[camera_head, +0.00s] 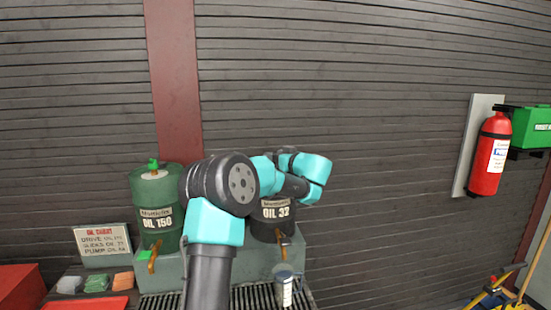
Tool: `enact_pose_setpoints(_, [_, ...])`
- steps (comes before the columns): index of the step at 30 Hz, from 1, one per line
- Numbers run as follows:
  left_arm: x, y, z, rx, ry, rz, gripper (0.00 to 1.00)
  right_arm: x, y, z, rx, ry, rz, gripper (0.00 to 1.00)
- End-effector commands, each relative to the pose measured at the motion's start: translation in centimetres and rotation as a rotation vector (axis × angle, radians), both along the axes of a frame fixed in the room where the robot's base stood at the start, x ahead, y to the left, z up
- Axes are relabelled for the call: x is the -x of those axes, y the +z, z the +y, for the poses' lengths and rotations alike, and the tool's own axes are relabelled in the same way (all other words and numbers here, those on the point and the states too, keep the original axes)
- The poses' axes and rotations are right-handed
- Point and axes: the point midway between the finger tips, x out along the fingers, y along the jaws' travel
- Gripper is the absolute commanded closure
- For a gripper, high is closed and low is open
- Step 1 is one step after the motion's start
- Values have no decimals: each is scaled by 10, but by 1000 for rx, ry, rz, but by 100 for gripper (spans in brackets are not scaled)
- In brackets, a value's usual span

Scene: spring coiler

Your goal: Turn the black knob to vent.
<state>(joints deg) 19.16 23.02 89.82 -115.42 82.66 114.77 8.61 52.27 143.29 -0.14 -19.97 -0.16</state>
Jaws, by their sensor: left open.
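The black knob cannot be made out. The top of the dark drum marked OIL 32 (272,226) is hidden behind my left arm. My left gripper (286,161) is at the far end of that arm, over the drum's top. It is open, but its fingertips are largely covered by my arm links, so I cannot tell whether it touches anything. My right gripper is not in view.
The drums stand on a grey-green stand (170,272) with a grating in front. A metal can (284,288) sits on the grating, below the dark drum's tap (284,240). An oil chart sign (103,243) stands left. A red fire extinguisher (489,155) hangs far right.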

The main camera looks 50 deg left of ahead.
Motion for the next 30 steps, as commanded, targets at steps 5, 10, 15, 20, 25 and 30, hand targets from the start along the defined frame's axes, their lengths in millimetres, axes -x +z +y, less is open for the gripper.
enact_pose_setpoints(5, [0, 0, 0, 0, 0, 0, 51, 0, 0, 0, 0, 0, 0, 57])
enact_pose_setpoints(10, [0, 0, 0, 0, 0, 0, 67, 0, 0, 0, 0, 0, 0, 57])
enact_pose_setpoints(15, [0, 0, 0, 0, 1, 0, 84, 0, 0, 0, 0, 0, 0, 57])
enact_pose_setpoints(20, [0, 0, 0, 0, 0, 0, 88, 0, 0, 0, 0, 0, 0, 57])
enact_pose_setpoints(25, [1, 0, 0, 0, -17, -1, 88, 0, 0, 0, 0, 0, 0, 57])
enact_pose_setpoints(30, [2, 0, 0, 0, -71, 0, 88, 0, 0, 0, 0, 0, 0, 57])
